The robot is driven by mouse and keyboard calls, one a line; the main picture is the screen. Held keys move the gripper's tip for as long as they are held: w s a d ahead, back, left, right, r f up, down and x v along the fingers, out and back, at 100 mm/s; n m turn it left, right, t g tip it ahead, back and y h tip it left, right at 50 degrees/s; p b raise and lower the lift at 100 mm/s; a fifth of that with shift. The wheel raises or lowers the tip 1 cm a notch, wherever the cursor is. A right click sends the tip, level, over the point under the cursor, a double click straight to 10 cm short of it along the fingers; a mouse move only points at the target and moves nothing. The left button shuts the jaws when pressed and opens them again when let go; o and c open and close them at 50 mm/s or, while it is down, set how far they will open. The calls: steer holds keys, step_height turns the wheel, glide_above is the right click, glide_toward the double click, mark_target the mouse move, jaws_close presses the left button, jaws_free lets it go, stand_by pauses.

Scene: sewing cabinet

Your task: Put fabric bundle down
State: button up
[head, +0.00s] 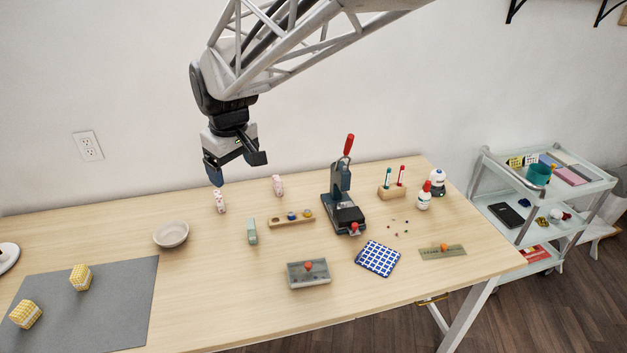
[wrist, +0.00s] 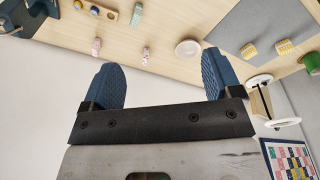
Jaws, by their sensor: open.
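My gripper (head: 236,168) is open and empty, raised above the back of the table. Its two blue fingers stand apart in the wrist view (wrist: 162,78). Two yellow checked fabric bundles (head: 80,277) (head: 26,314) sit on the grey mat (head: 125,290) at the left; they also show in the wrist view (wrist: 249,50) (wrist: 284,46). Two pink patterned bundles (head: 220,202) (head: 278,185) stand on the bare wood near the back, below and right of my gripper. A teal bundle (head: 252,231) stands further forward. Which bundle the task means cannot be told.
A bowl (head: 171,234) stands right of the mat. A press with a red-tipped lever (head: 342,190), a wooden holder (head: 292,221), a grey box (head: 309,274) and blue checked cloth (head: 378,258) occupy the middle and right. A cart (head: 540,210) stands beyond the table.

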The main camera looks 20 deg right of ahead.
steer(key=s+d+f+m, duration=0.1)
steer(key=s+d+m, duration=0.2)
steer(key=s+d, duration=0.6)
steer(key=s+d+f+m+t, duration=0.1)
steer(key=s+d+m, duration=0.3)
steer(key=s+d, duration=0.5)
steer(key=s, duration=0.7)
steer(key=shift+s+d+f, duration=0.2)
steer(key=shift+d+f, duration=0.1)
steer(key=shift+f, duration=0.05)
steer(key=shift+h, duration=0.3)
steer(key=c, duration=0.5)
